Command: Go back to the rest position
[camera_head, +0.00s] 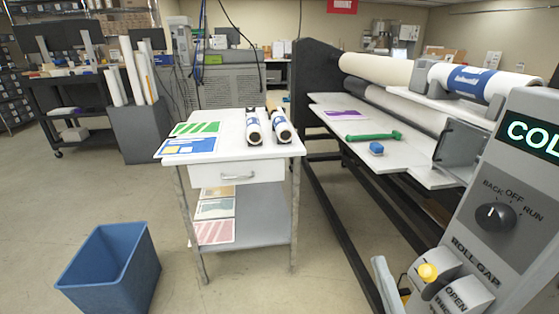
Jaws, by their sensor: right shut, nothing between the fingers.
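My right gripper (386,284) shows only in part at the bottom edge, just left of the control panel's roll gap lever. It appears as a pale grey piece, and its fingers are shut with nothing held. Whether my gripper touches the panel is unclear. My left gripper is not in view.
A white table (225,165) holds two rolls (253,128) and printed sheets (195,128). A blue bin (110,265) stands on the floor at left. The laminator (345,105) bears a green tool (373,136) and a blue block (376,148). Open floor lies between.

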